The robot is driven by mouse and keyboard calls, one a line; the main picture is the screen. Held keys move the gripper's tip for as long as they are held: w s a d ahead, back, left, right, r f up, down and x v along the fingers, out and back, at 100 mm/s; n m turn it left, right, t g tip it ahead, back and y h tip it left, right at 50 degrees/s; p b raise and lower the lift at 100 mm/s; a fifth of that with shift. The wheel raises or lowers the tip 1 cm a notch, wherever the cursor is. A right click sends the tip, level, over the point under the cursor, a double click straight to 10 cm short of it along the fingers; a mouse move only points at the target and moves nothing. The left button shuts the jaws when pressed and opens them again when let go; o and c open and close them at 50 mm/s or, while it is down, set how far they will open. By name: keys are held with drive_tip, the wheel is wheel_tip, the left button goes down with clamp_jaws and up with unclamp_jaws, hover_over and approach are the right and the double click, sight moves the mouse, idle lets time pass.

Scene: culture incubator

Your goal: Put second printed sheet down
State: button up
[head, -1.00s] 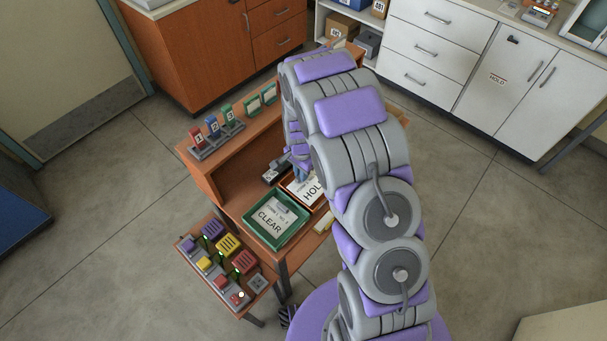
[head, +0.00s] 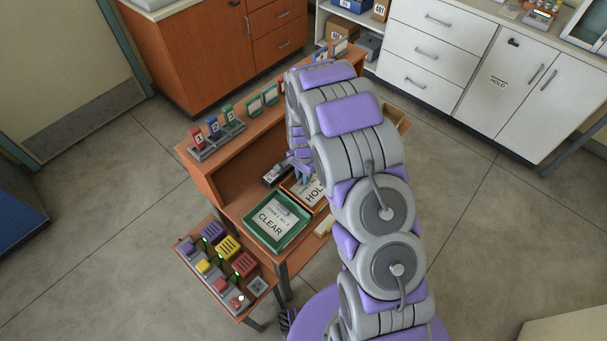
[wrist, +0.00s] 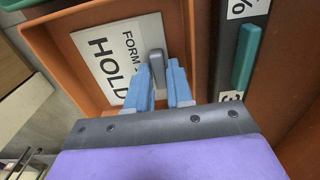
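The HOLD sheet (wrist: 115,55) is a white printed page with a grey grip tab (wrist: 157,63). It lies in, or just over, the floor of the orange tray (wrist: 45,42); the exact gap cannot be judged. My gripper (wrist: 161,68) has blue fingers on either side of the tab, and they look closed on it. In the head view the HOLD sheet (head: 314,192) shows partly, with my arm covering its right side. The CLEAR sheet (head: 272,217) lies in the green tray (head: 274,247), left of the orange tray.
A dark box (head: 277,174) stands behind the trays; a dark holder with a green piece (wrist: 246,55) is right of the orange tray in the wrist view. Numbered blocks (head: 213,128) stand on the desk's upper shelf. A side table (head: 225,270) holds coloured blocks.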

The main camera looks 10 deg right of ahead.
drive_tip(key=o, duration=0.3)
drive_tip(key=shift+r, duration=0.15)
wheel_tip(320, 180, up, 12)
drive_tip(key=p, duration=0.3)
wheel_tip(320, 180, up, 7)
drive_tip(key=n, duration=0.2)
hover_over(309, 193)
drive_tip(key=s+r+n, duration=0.3)
drive_tip(key=s+r, duration=0.1)
drive_tip(key=s, duration=0.7)
drive_tip(key=s+r+n+g, duration=0.1)
drive_tip(key=s+r+n, duration=0.2)
drive_tip(key=s, duration=0.7)
drive_tip(key=s+d+r+n, duration=0.1)
drive_tip(key=s+r+n, duration=0.1)
drive_tip(key=s+r, duration=0.5)
drive_tip(key=s, duration=0.4)
drive_tip(key=shift+s+n+g, duration=0.3)
drive_tip(key=shift+n+g, duration=0.1)
drive_tip(key=shift+d+r, duration=0.1)
